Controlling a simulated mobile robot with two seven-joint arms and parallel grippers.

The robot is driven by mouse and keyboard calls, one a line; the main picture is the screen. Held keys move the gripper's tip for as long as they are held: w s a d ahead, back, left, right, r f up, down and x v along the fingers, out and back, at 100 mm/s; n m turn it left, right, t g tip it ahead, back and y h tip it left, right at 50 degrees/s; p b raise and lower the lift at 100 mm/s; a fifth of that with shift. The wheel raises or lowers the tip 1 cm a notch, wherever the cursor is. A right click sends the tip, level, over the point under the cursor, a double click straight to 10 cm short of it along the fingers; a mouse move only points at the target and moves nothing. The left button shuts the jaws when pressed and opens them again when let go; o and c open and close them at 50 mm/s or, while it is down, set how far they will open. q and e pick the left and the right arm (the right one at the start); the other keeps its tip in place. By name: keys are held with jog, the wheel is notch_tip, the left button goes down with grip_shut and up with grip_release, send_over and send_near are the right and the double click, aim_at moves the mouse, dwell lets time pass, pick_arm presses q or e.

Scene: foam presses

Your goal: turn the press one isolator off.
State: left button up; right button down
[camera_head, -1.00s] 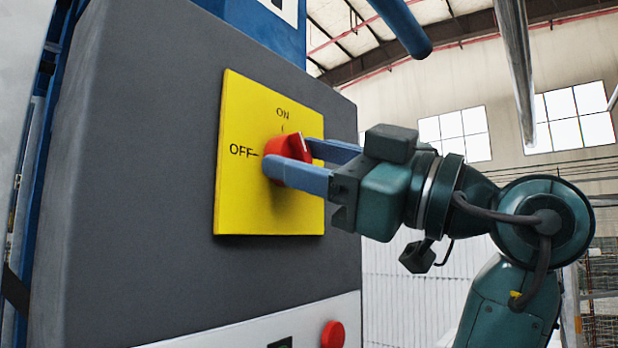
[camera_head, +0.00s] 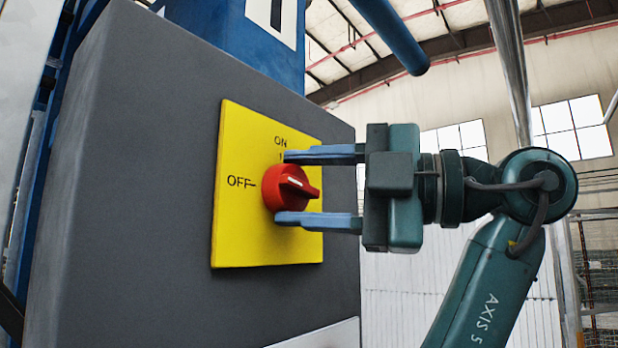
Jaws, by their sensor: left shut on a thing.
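The press isolator is a round red knob (camera_head: 274,188) on a yellow plate (camera_head: 238,225) marked ON at the top and OFF at the left. The exact contact of the fingertips is hard to see. My right gripper is not in view.
The plate is fixed to a dark grey cabinet (camera_head: 130,190) on a blue press frame (camera_head: 230,25). A blue pipe (camera_head: 392,35) and a shiny metal post (camera_head: 508,70) stand above and behind my arm.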

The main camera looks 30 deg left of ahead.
pick_arm(q)
jog(key=shift+r+n+h, duration=0.1)
jog(key=shift+n+h, duration=0.2)
jog(key=shift+n, duration=0.5)
jog(key=o, duration=1)
